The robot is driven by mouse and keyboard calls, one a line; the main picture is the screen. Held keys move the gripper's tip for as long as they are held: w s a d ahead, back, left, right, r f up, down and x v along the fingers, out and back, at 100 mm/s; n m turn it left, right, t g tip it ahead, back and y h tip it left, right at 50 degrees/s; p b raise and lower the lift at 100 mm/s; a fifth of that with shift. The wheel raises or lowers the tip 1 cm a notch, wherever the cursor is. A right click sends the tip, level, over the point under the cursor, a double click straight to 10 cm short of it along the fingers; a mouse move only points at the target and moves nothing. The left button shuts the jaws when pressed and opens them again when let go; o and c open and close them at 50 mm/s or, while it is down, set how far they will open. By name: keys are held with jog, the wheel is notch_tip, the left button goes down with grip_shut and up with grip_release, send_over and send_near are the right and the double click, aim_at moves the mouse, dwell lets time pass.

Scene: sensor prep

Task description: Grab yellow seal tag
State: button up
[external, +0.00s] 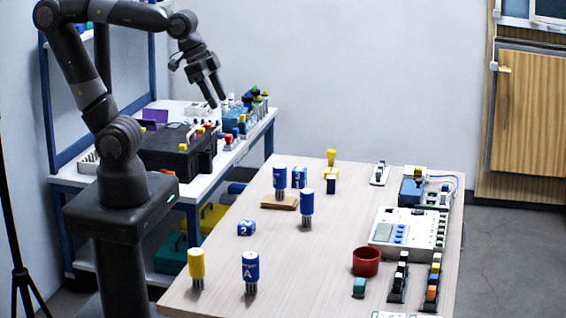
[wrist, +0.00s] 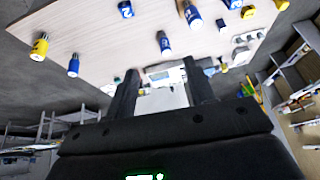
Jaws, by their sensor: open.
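No piece can be told for certain as the yellow seal tag. A small yellow piece (external: 331,157) stands at the far side of the wooden table, above a flat yellow piece (external: 331,174) near a small dark blue block. A yellow-topped cylinder (external: 196,264) stands at the table's near left; it also shows in the wrist view (wrist: 40,46). My gripper (external: 217,101) is raised over the back workbench side, left of and apart from the table. Its two fingers are spread with nothing between them, as the wrist view (wrist: 160,75) also shows.
Blue-topped cylinders (external: 250,268) stand on the wooden table (external: 330,240), with a red cup (external: 366,262) and a white device (external: 408,230) at right. A black case (external: 170,148) and small parts crowd the back bench. The table's middle is mostly clear.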

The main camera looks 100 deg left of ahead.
jog(key=w+a+g, duration=0.2)
jog(key=w+a, duration=0.7)
jog(key=w, duration=0.2)
jog(key=m+g, duration=0.2)
jog(key=g, duration=0.1)
send_over(332, 150)
notch_tip(332, 150, down, 19)
notch_tip(332, 150, down, 4)
jog(key=shift+s+a+f, duration=0.15)
jog(key=shift+d+f, duration=0.15)
jog(key=shift+f, duration=1.4)
jog(key=shift+d+f, duration=0.1)
jog(key=shift+f, duration=1.45)
jog(key=shift+c, duration=0.2)
jog(key=c, duration=1)
